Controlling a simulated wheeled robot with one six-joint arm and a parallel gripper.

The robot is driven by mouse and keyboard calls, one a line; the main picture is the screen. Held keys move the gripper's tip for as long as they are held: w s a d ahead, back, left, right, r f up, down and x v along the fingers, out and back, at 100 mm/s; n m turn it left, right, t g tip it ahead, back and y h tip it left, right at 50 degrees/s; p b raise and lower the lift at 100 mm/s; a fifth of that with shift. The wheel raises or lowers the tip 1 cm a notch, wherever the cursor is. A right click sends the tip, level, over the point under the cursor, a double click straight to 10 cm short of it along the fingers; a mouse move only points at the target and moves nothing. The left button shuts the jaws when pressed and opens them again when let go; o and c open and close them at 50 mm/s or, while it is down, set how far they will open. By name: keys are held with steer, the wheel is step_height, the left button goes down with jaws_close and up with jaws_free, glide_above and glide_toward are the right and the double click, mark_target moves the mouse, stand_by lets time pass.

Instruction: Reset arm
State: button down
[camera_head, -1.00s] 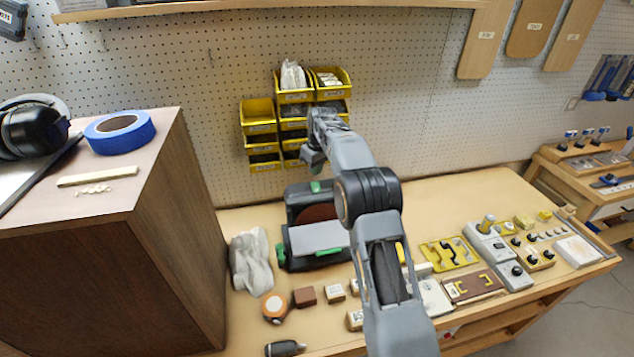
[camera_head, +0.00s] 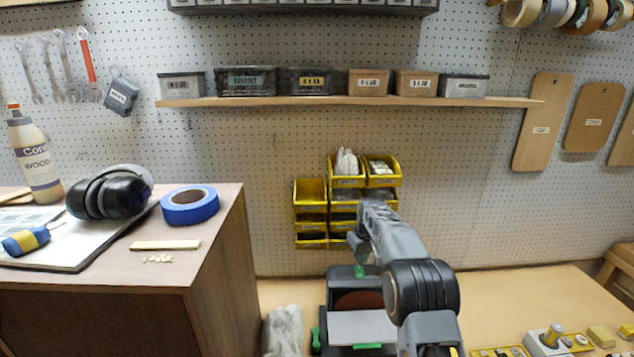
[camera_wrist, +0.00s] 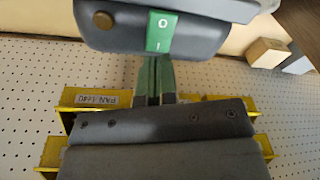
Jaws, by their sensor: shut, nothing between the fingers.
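My gripper (camera_head: 362,268) is in front of the pegboard, just below the yellow bins (camera_head: 330,212) and above the black bench machine (camera_head: 352,300). The wrist view shows its two fingers (camera_wrist: 155,78) closed together with nothing between them. In that view the fingers overlap the machine's green switch (camera_wrist: 160,32); I cannot tell how far apart they are. My arm reaches up from the bottom of the head view with its elbow bent.
A wooden cabinet (camera_head: 215,275) stands at left, with blue tape (camera_head: 190,204), earmuffs (camera_head: 108,192) and a glue bottle (camera_head: 35,158) on top. A shelf (camera_head: 300,102) with small boxes runs above. The bench (camera_head: 520,295) is bare behind the small parts at right.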

steer(key=shift+m+g, duration=0.3)
steer(key=shift+m, duration=0.5)
steer(key=s, duration=0.5)
steer(key=shift+d+f, duration=0.1)
steer(key=shift+f, duration=0.2)
steer(key=s+r+m+t+b, duration=0.1)
steer(key=s+r+t+b, duration=0.1)
steer(key=s, duration=1.4)
steer(key=s+r+m+t+b, duration=0.2)
steer(key=s+r, duration=0.2)
steer(key=s, duration=1.2)
steer(key=shift+r+h, duration=0.4)
steer(key=shift+f, duration=0.1)
